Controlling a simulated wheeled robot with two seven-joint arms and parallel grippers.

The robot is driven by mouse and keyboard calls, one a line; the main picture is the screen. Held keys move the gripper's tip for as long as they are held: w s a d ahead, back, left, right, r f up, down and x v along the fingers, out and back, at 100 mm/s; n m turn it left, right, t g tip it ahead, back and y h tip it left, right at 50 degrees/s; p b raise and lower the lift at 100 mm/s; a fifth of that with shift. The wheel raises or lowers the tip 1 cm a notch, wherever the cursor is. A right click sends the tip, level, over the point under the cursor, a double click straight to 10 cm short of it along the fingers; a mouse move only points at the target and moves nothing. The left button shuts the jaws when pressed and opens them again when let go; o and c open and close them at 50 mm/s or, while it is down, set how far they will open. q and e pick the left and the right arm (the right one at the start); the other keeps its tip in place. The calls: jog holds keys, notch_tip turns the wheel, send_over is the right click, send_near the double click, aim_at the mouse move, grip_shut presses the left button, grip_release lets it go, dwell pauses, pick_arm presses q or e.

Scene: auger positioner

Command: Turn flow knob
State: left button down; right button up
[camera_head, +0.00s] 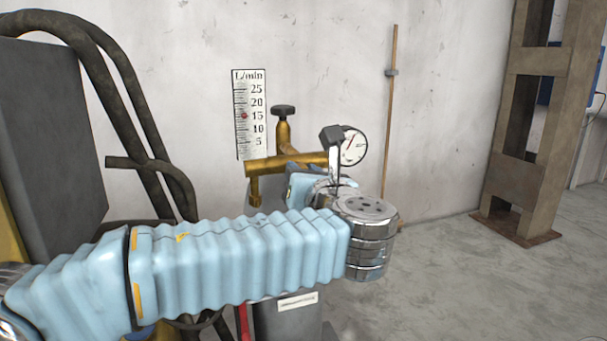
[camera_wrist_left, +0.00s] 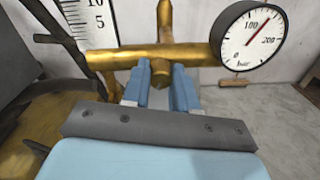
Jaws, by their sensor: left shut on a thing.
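A brass valve assembly shows in the head view (camera_head: 290,163) and in the wrist view (camera_wrist_left: 105,58), with a horizontal pipe and an upright stem. A dark round knob (camera_head: 284,110) tops the stem. A short brass knob end (camera_wrist_left: 160,70) sticks out below the pipe, between the blue fingers of my left gripper (camera_wrist_left: 161,88). The gripper is shut on this brass knob. In the head view my left wrist hides the grip. A white L/min scale (camera_head: 248,115) has a red marker near 15. My right gripper is not in view.
A round pressure gauge (camera_wrist_left: 249,38) sits close on the right of the pipe, its needle between 100 and 200. Dark hoses (camera_head: 118,90) hang at the left. A thin rod (camera_head: 391,110) leans on the wall. A rusty steel column (camera_head: 520,130) stands right, with clear floor before it.

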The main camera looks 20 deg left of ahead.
pick_arm(q)
jog(key=shift+f+m, duration=0.2)
jog(key=shift+m, duration=3.5)
jog(key=c, duration=0.9)
grip_release()
jog(key=shift+r, duration=0.1)
jog(key=v, duration=1.4)
jog(key=shift+w+d, duration=0.1)
jog(key=shift+w, duration=0.05)
